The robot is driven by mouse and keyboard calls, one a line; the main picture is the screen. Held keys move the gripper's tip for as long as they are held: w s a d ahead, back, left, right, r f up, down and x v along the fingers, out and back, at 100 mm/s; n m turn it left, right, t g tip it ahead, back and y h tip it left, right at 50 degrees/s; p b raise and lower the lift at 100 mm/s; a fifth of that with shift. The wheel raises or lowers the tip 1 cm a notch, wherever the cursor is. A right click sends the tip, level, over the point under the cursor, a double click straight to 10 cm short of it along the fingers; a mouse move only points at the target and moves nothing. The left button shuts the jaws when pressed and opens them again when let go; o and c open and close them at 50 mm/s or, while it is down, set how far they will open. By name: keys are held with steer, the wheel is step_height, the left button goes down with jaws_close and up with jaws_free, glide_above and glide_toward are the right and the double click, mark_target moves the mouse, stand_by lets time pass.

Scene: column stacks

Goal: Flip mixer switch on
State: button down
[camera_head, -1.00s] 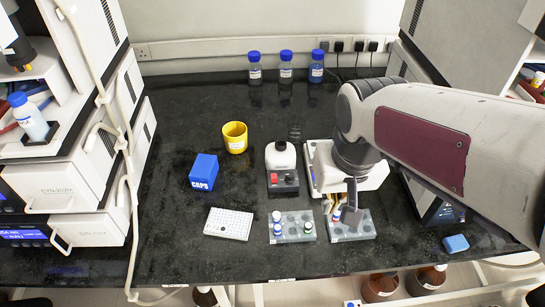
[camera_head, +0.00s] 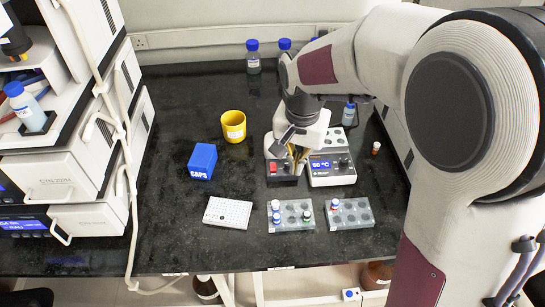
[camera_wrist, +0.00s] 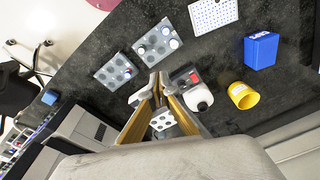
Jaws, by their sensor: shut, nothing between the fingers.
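The mixer (camera_head: 282,181) is a small white and dark unit with a red switch on its front panel. It stands left of the heater block, partly hidden behind my gripper in the head view. The wrist view shows its white round top (camera_wrist: 200,99) and the red switch (camera_wrist: 194,77). I cannot tell the switch's position. My gripper (camera_head: 296,166) is above the right side of the mixer, pointing down, with yellowish inner fingers. In the wrist view my gripper (camera_wrist: 157,78) is shut and empty, its tips beside the mixer's front panel.
A heater block (camera_head: 331,172) reading 50 °C stands close right. Two tube racks (camera_head: 291,224) (camera_head: 350,222) and a white well plate (camera_head: 228,212) lie in front. A blue CAPS box (camera_head: 202,161) and yellow cup (camera_head: 233,125) stand left. Blue-capped bottles (camera_head: 253,58) stand behind.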

mark_target(272, 163)
steer(key=w+a+f+m, duration=0.1)
steer(key=w+a+m, duration=0.1)
steer(key=w+m, duration=0.4)
steer(key=w+a+f+m+t, duration=0.1)
steer(key=w+a+f+m, duration=0.1)
steer(key=w+m, duration=0.5)
steer(key=shift+w, duration=0.2)
steer(key=shift+a, duration=0.1)
steer(key=shift+f, duration=0.2)
steer(key=shift+w+f, duration=0.5)
steer(key=shift+f, duration=1.75)
steer(key=shift+w+f, duration=0.55)
steer(key=shift+f, duration=1.65)
steer(key=shift+w+f, duration=0.5)
steer(key=shift+f, duration=1.75)
